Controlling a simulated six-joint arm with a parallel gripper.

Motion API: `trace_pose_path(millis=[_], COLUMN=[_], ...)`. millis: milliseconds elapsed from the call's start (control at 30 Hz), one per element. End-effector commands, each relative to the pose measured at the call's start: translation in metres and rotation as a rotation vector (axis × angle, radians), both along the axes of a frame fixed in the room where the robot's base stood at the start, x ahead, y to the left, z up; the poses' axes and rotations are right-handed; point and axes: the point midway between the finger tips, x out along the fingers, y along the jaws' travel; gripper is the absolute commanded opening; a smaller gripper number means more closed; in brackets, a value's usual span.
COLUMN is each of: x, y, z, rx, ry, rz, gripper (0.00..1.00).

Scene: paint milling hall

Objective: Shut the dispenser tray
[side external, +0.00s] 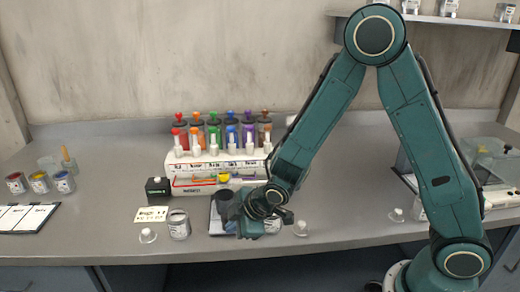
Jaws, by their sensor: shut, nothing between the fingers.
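The dispenser (222,158) is a white unit standing at the back middle of the bench, with several coloured paint canisters and nozzles in a row on top. On its front is a low tray section (192,184) with red and yellow parts showing. Whether the tray sticks out is too small to tell, and its right part is hidden behind my arm. My gripper (246,230) is shut and empty, low over the front of the bench, in front of and to the right of the dispenser's middle.
A dark pad (217,222) lies under my gripper. An open can (179,224), a black box (158,189) and a label card (151,214) stand to the left. Small paint cans (39,182) and white cards (28,217) are at far left.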

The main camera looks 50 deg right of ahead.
Motion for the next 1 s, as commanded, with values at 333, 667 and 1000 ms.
trace_pose_path(millis=[333, 667, 1000], x=[0.016, 0.016, 0.040], y=[-0.009, -0.010, -0.033], z=[0.000, 0.000, 0.000], rx=[0.000, 0.000, 0.001], ry=[0.001, 0.001, 0.000], rz=[0.000, 0.000, -0.003], gripper=[0.00, 0.00, 0.00])
